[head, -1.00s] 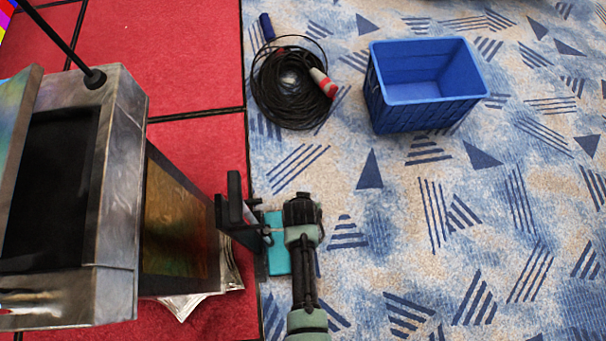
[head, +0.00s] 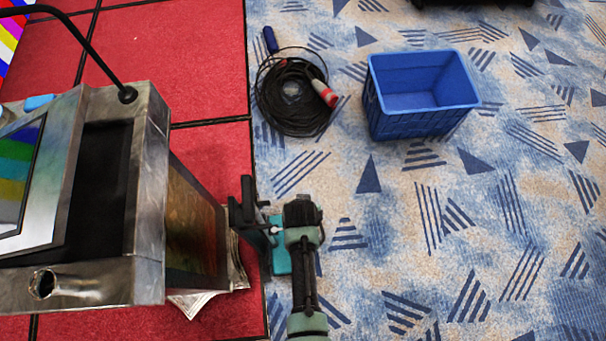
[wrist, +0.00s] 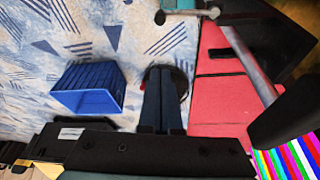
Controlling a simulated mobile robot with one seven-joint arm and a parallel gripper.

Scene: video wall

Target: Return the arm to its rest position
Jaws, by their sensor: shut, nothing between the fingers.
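My gripper (head: 247,188) is beside the metal-framed console, above the edge between red and blue-patterned carpet. It is empty. The wrist view shows its two dark fingers (wrist: 161,72) side by side and closed, with part of the cable coil behind them. My arm comes up from the bottom of the head view and bends at the gripper. No object is held.
The metal console (head: 150,200) with a screen stands close left of my gripper. White papers (head: 205,298) lie by its base. A black cable coil (head: 290,95) and an empty blue crate (head: 420,90) lie beyond on the carpet. Open carpet is at right.

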